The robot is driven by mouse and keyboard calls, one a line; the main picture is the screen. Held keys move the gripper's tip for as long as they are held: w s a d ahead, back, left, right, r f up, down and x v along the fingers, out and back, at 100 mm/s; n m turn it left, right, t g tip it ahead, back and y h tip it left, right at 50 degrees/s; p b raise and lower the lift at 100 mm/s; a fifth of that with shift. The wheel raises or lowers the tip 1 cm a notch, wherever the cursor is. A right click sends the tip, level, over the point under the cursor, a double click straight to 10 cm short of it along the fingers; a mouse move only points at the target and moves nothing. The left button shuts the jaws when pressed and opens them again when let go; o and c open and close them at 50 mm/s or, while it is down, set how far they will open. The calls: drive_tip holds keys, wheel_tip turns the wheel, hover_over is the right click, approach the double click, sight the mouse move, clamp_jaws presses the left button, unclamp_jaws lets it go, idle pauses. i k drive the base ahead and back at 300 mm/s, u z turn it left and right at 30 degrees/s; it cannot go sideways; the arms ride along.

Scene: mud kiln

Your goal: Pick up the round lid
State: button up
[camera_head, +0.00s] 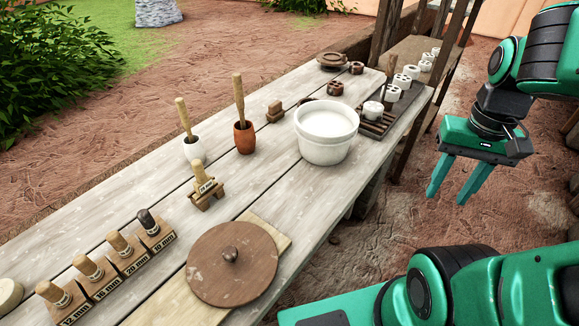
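My gripper (450,197) has green fingers pointing down. It is to the right of the table, beyond the edge, up and to the right of the lid and well apart from it. Its two fingers are spread, and nothing shows between them.
A white bucket (326,138) stands behind the lid. Labelled stamps (108,258) in wooden holders stand to the left, another stamp (203,184) behind. Mortars with pestles (243,130) stand further back. A slatted tray (384,118) holds white pieces. The ground right of the table is mostly clear.

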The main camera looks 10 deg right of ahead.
sight(233, 263)
drive_tip(key=z, duration=0.1)
drive_tip(key=k, duration=0.75)
drive_tip(key=u, duration=0.75)
